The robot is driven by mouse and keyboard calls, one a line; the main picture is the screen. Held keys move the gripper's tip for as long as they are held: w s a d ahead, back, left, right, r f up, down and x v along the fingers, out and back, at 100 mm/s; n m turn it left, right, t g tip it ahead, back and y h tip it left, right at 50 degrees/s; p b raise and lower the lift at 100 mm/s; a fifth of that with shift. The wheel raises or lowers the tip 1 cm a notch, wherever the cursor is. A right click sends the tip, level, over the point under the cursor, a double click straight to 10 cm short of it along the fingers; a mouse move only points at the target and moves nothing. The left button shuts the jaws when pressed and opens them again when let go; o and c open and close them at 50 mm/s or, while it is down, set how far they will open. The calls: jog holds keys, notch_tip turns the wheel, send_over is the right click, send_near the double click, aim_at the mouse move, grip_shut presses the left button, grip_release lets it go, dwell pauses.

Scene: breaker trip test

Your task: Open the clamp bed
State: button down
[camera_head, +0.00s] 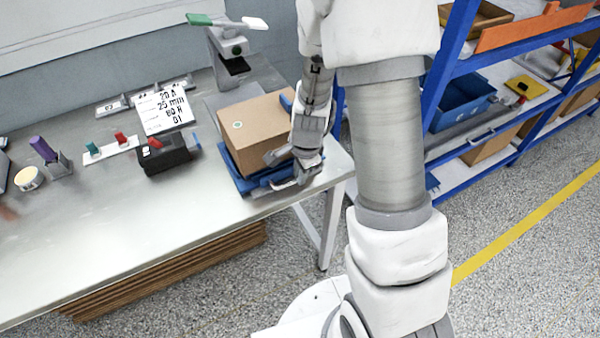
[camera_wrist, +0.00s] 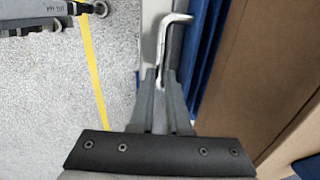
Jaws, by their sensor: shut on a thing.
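The blue clamp bed (camera_head: 243,184) lies at the right end of the workbench with a brown cardboard box (camera_head: 250,130) on it. In the wrist view, a blue part (camera_wrist: 205,50) of the bed and the brown box side (camera_wrist: 255,60) fill the right half. A bent metal handle (camera_wrist: 163,45) stands at the blue part's edge. My gripper (camera_head: 282,168) is low at the box's right front corner. In the wrist view, my gripper (camera_wrist: 161,82) is shut on the handle's lower end. The fingers hide part of the handle there.
A press-like stand (camera_head: 232,60) with a green and white lever stands behind the box. A black device (camera_head: 165,155), a label card (camera_head: 164,108) and a purple-topped item (camera_head: 44,150) are further left. A blue shelf rack (camera_head: 450,60) stands right; the bench front is clear.

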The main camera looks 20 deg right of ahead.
jog(key=c, duration=0.9)
grip_release()
jog(key=shift+r, duration=0.15)
jog(key=s+r+p, duration=0.1)
jog(key=r, duration=0.4)
jog(key=s+r+p, duration=0.1)
jog(key=r+p, duration=0.1)
jog(key=r, duration=0.4)
jog(key=s+r+p, duration=0.1)
jog(key=r, duration=0.5)
jog(key=shift+d+p, duration=0.3)
jog(key=shift+p, duration=0.1)
jog(key=s+r+n+t, duration=0.1)
jog(key=s+r+n, duration=0.3)
jog(key=r+n, duration=0.1)
jog(key=s+a+r+n+t, duration=0.1)
jog(key=s+r+n, duration=0.4)
jog(key=s+r+n+t, duration=0.1)
jog(key=s+r+n, duration=0.4)
jog(key=n, duration=0.1)
jog(key=shift+s+a+r+t, duration=0.15)
jog(key=shift+s+a+t, duration=0.05)
jog(key=shift+a+t, duration=0.15)
